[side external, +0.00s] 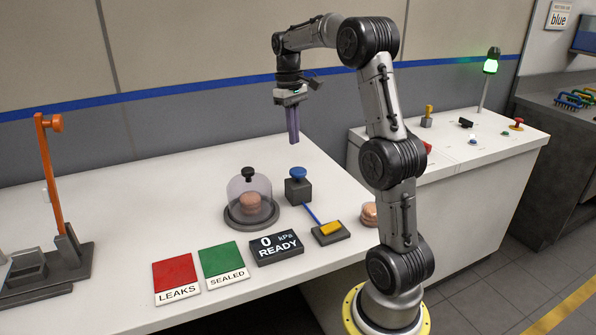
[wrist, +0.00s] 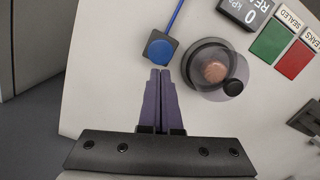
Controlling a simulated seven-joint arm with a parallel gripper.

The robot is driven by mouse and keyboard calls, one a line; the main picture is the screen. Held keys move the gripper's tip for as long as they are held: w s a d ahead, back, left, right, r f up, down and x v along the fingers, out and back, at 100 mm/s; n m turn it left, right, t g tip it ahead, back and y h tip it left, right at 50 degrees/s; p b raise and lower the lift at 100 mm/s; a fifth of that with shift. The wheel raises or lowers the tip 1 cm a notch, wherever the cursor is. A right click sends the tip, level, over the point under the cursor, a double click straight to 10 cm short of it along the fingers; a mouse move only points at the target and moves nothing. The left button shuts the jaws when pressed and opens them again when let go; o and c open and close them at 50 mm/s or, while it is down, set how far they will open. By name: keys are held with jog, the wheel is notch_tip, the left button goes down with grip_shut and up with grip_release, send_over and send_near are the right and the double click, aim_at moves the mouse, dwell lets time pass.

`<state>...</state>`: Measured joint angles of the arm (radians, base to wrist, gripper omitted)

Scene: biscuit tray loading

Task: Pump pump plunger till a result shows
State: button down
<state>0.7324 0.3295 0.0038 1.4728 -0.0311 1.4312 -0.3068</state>
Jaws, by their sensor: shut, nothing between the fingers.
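The pump plunger, a blue round knob (side external: 297,172) on a dark grey block (side external: 298,190), stands on the white table. The knob also shows in the wrist view (wrist: 159,49), just beyond my fingertips. My gripper (side external: 294,141) points down above the block, clear of the knob. Its purple fingers (wrist: 160,73) are shut together and empty. A display (side external: 277,248) reads "0 kPa READY". Left of the block, a clear dome (side external: 236,190) with a black knob covers stacked pink-brown biscuits (side external: 252,203).
A blue line runs from the block to a yellow piece (side external: 330,228) on a grey plate. Red "LEAKS" (side external: 174,273) and green "SEALED" (side external: 221,259) pads lie front left. Loose biscuits (side external: 369,213) sit beside my arm. An orange post (side external: 52,175) stands far left.

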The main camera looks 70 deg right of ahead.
aim_at(296, 170)
jog(key=shift+s+a+f, duration=0.1)
jog(key=shift+s+f, duration=0.05)
jog(key=shift+f, duration=1.6)
jog(key=shift+s+a+f, duration=0.1)
jog(key=shift+s+f, duration=0.05)
jog(key=shift+f, duration=1.55)
jog(key=shift+f, duration=0.15)
jog(key=shift+f, duration=1.15)
jog(key=w, duration=0.1)
jog(key=w+d+r, duration=0.1)
jog(key=shift+w+d, duration=0.1)
jog(key=shift+w, duration=0.3)
notch_tip(296, 170, up, 14)
jog(key=w, duration=0.1)
jog(key=shift+w+d, duration=0.15)
jog(key=shift+d, duration=0.15)
